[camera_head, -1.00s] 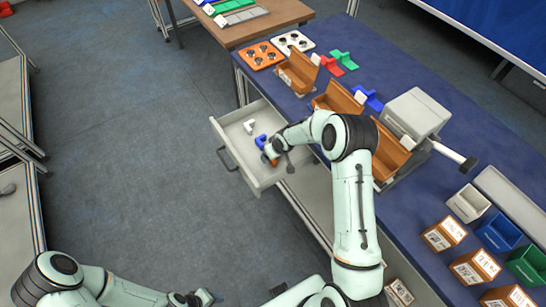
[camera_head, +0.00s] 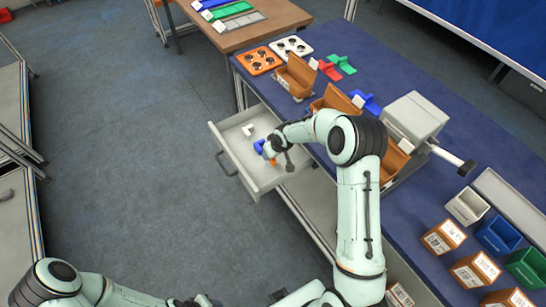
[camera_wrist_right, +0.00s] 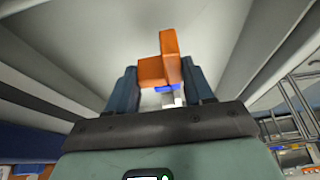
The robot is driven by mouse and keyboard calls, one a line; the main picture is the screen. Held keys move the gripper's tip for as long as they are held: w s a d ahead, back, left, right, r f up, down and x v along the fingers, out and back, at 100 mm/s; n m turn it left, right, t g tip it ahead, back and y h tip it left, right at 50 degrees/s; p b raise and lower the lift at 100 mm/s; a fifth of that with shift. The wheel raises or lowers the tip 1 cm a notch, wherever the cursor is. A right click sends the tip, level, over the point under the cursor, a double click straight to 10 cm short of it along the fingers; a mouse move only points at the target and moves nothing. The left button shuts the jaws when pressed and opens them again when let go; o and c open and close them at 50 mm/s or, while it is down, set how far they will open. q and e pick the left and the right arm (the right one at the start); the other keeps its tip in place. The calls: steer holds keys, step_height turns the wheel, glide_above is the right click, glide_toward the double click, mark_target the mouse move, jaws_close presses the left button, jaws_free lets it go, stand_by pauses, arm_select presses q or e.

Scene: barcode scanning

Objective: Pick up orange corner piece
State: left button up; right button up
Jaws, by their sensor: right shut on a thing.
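The orange corner piece (camera_wrist_right: 165,65) is between the two dark fingers of my right gripper (camera_wrist_right: 162,88) in the right wrist view. The gripper is shut on it. In the head view my right gripper (camera_head: 281,161) is at the open drawer, and only a small part of the orange piece (camera_head: 272,161) shows beside it. A blue piece (camera_head: 259,146) and a white piece (camera_head: 248,130) lie in the drawer close by. My left gripper (camera_head: 200,301) is at the bottom edge, partly cut off; its jaw state is unclear.
The pale drawer (camera_head: 230,137) is pulled out from under the blue table (camera_head: 420,88). Orange bins (camera_head: 297,76), coloured parts and a grey device (camera_head: 415,115) stand above it. Small bins and labelled boxes (camera_head: 476,269) are at the right. The floor left of the drawer is clear.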

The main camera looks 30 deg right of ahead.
step_height(320, 180, up, 16)
stand_by(0.6)
